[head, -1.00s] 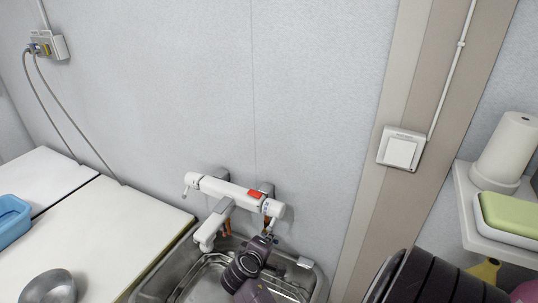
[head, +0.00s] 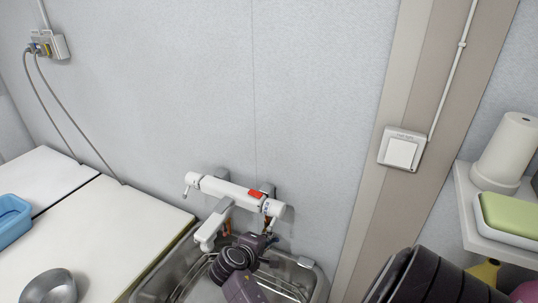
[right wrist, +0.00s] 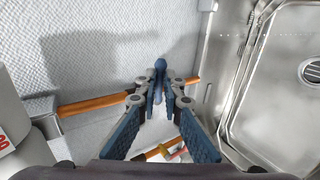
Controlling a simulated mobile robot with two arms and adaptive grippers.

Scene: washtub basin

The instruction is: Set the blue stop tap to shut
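A small dark blue piece (right wrist: 159,68), which looks like the blue stop tap, stands at the far end of my right gripper's fingers in the right wrist view. My right gripper (right wrist: 160,92) has blue-padded fingers on both sides, narrowing toward that piece; whether they press on it is unclear. In the head view, my right gripper (head: 267,240) reaches in under the right end of the white wall mixer (head: 232,192), above the sink. Its fingertips and the tap are hard to make out there. My left gripper is in neither view.
A copper pipe (right wrist: 95,104) runs by the wall behind the fingers. The steel sink (head: 306,264) lies below, beside a white worktop (head: 110,230) with a metal bowl (head: 50,288) and blue tub (head: 12,218). A shelf (head: 466,205) is at right.

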